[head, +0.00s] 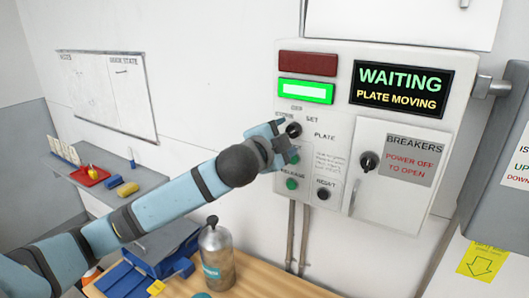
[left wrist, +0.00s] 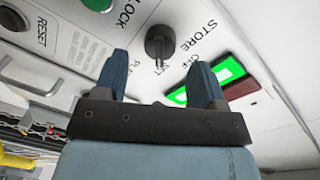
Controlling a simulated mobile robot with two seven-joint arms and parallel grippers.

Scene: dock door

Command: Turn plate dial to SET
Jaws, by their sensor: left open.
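The plate dial (head: 293,130) is a round black knob on the white control box, with OFF, STORE and SET around it and PLATE beside it. It also shows in the left wrist view (left wrist: 160,43), beyond my fingers. There, a narrow bar on it seems to point toward the partly covered SET lettering; the exact setting is unclear. My left gripper (head: 286,143) is open at the dial, its fingers (left wrist: 163,82) apart with the dial ahead of the gap. I cannot tell whether they touch it. My right gripper is not in view.
The display (head: 401,89) reads WAITING, PLATE MOVING. The green lamp (head: 306,91) is lit below a dark red lamp (head: 307,64). A green button (head: 292,184), a RESET knob (head: 324,193) and a breaker door (head: 400,178) are close by. A bottle (head: 217,254) stands on the bench below.

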